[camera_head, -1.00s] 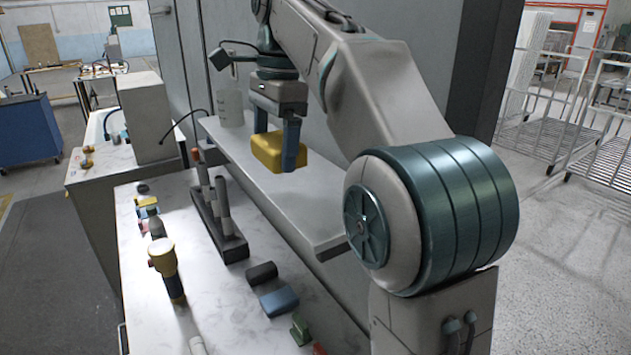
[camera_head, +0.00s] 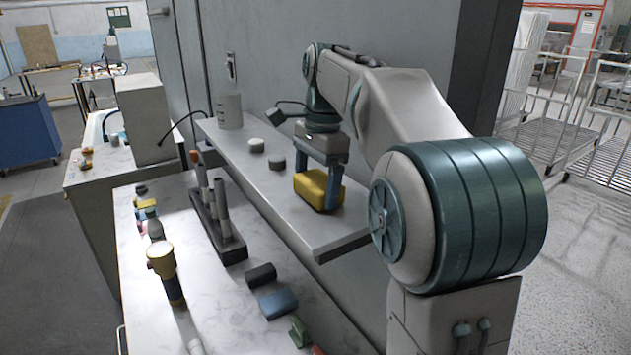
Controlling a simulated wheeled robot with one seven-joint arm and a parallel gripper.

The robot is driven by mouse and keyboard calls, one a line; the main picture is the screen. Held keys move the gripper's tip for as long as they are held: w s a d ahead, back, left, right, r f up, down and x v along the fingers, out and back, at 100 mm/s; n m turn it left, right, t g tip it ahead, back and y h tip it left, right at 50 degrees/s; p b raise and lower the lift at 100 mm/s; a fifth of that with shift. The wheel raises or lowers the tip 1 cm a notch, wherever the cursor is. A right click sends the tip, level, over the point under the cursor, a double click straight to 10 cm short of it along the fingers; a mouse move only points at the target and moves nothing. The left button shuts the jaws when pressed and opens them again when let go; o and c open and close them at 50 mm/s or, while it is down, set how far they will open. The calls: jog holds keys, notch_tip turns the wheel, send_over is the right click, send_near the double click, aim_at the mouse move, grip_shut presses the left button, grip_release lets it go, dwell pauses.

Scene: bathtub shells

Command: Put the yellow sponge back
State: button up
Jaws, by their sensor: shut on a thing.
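The yellow sponge (camera_head: 312,188) is a rounded block at the right part of the raised grey shelf (camera_head: 285,215). My gripper (camera_head: 321,190) points down and is shut on the sponge, one finger on its right side and the other mostly behind it. The sponge is at or just above the shelf's surface; I cannot tell whether it touches.
On the shelf stand a pale canister (camera_head: 230,111), a white round piece (camera_head: 256,145) and a dark round piece (camera_head: 277,163). A grey wall rises behind the shelf.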

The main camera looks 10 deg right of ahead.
aim_at(322, 178)
jog(key=o, duration=0.9)
jog(key=shift+f, duration=0.1)
jog(key=shift+o, duration=0.2)
notch_tip(322, 178, up, 12)
jog(key=d+p, duration=0.1)
jog(key=shift+w+d+p, duration=0.2)
jog(key=shift+w+p, duration=0.05)
jog(key=shift+p, duration=0.05)
